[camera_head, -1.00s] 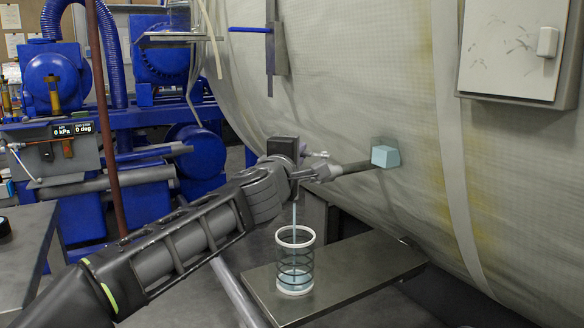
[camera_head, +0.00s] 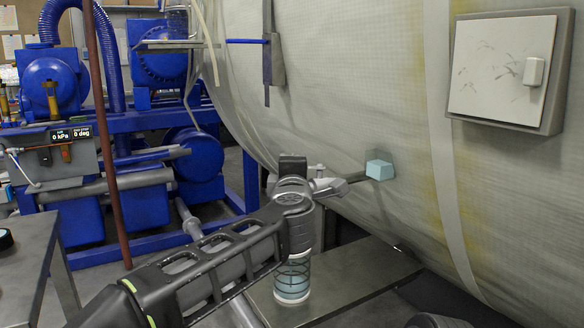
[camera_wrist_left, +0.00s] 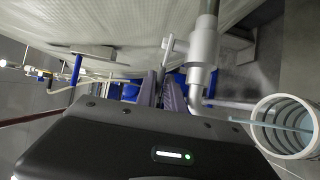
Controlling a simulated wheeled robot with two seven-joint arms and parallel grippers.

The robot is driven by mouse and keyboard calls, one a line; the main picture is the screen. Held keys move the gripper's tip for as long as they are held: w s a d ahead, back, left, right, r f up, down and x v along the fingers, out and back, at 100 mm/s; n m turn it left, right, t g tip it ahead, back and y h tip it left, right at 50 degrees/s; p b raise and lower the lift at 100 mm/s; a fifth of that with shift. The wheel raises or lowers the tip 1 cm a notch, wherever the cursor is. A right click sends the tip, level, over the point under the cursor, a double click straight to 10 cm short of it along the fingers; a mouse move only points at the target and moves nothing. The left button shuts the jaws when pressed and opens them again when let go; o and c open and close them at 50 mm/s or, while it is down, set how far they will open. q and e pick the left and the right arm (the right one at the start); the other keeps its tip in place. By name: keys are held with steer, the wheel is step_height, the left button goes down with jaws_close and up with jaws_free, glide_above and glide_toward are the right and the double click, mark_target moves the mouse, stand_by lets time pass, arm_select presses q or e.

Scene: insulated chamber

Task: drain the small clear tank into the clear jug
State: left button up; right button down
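The clear jug (camera_head: 292,284), ringed with dark bands and with a white rim, stands upright on a metal shelf below the valve fitting (camera_head: 322,184). It holds pale blue liquid. In the left wrist view, a thin pale stream runs from the spout (camera_wrist_left: 197,104) to the jug (camera_wrist_left: 287,128). My left gripper (camera_wrist_left: 161,78) is beside the valve, its two fingers close together; their tips and any grip are unclear. In the head view my left arm covers the stream and part of the jug. I cannot clearly identify the small clear tank. My right gripper is not visible.
A pale blue block (camera_head: 379,169) sits where the pipe meets the curved chamber wall (camera_head: 385,90). The metal shelf (camera_head: 365,275) is bare right of the jug. A table (camera_head: 25,265) stands at left, blue machinery (camera_head: 160,150) behind, and a wall box (camera_head: 500,75) at upper right.

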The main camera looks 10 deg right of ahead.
arm_select(q)
steer(key=o, duration=0.3)
steer(key=shift+o, duration=0.2)
steer(key=shift+r, duration=0.1)
steer(key=shift+s, duration=0.1)
steer(key=v, duration=0.7)
steer(key=shift+s, duration=0.3)
